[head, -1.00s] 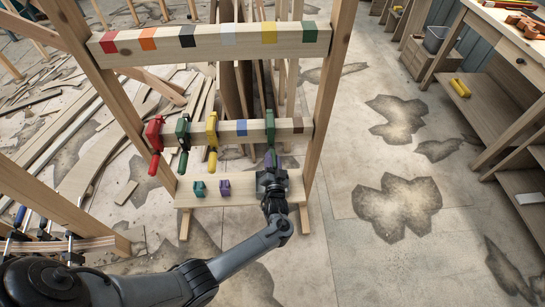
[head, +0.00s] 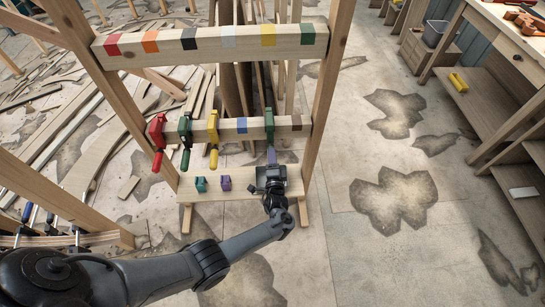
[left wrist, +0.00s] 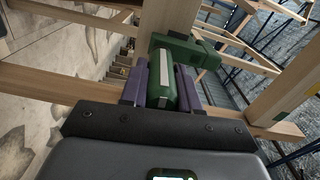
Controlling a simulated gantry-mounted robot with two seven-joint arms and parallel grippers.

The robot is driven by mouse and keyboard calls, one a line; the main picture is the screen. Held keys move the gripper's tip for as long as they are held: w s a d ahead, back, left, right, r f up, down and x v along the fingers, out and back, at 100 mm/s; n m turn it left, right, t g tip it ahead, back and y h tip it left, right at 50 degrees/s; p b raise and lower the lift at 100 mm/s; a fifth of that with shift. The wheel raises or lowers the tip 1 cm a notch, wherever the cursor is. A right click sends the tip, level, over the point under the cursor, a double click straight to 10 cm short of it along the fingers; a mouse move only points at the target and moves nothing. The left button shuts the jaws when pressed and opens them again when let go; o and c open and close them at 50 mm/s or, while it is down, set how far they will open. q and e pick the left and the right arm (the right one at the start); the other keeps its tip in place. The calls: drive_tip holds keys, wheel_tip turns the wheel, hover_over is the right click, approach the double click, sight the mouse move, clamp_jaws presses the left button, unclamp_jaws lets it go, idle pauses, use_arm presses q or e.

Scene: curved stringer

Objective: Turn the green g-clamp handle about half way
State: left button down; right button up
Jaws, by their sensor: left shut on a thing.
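A green g-clamp (head: 269,118) hangs on the middle rail near its right end, and it also shows in the left wrist view (left wrist: 183,53). Its green handle (left wrist: 163,88), with a pale stripe, points toward my left gripper. My left gripper (head: 271,158) is below that clamp in the head view, with purple fingers. In the left wrist view the fingers (left wrist: 160,86) stand on both sides of the handle and are shut on it. Part of the handle is hidden between the fingers. My right gripper is not in view.
A red clamp (head: 158,130), another green clamp (head: 184,130) and a yellow clamp (head: 213,128) hang left on the middle rail (head: 290,121).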

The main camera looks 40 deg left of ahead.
use_arm(q)
drive_tip(key=shift+m, duration=0.5)
drive_tip(key=c, duration=0.8)
unclamp_jaws()
drive_tip(key=shift+s+d, duration=0.2)
drive_tip(key=shift+d, duration=0.05)
drive_tip(key=shift+p+v, duration=1.6)
drive_tip(key=shift+v, duration=3.5)
